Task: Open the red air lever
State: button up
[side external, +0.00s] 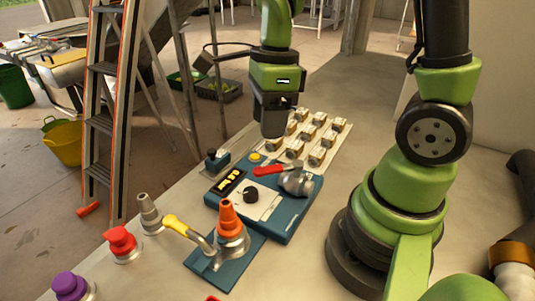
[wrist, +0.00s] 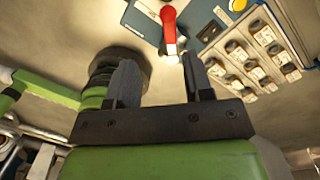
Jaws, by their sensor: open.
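The red air lever (side external: 269,170) sits on a silver valve body (side external: 297,181) at the upper right of a blue control panel (side external: 290,222). In the wrist view the red lever (wrist: 169,24) is beyond the fingertips, at the top, a little right of the middle of the gap. My gripper (side external: 272,130) hangs over the far part of the panel, above the lever and apart from it. In the wrist view my gripper (wrist: 158,75) has its two dark fingers spread with nothing between them.
Several small boxed parts (side external: 316,134) stand on the bench behind the panel. An orange-topped fitting (side external: 229,222) with a yellow handle (side external: 180,226) stands in front. A red knob (side external: 120,242) and a purple knob (side external: 70,286) are at front left. A ladder (side external: 108,110) stands beyond the bench.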

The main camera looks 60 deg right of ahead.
aim_at(266, 169)
jog(key=shift+h, duration=0.6)
jog(key=f, duration=0.9)
jog(key=shift+w+d+f, duration=0.1)
jog(key=shift+w+f, duration=0.2)
jog(key=shift+f, duration=0.1)
grip_shut()
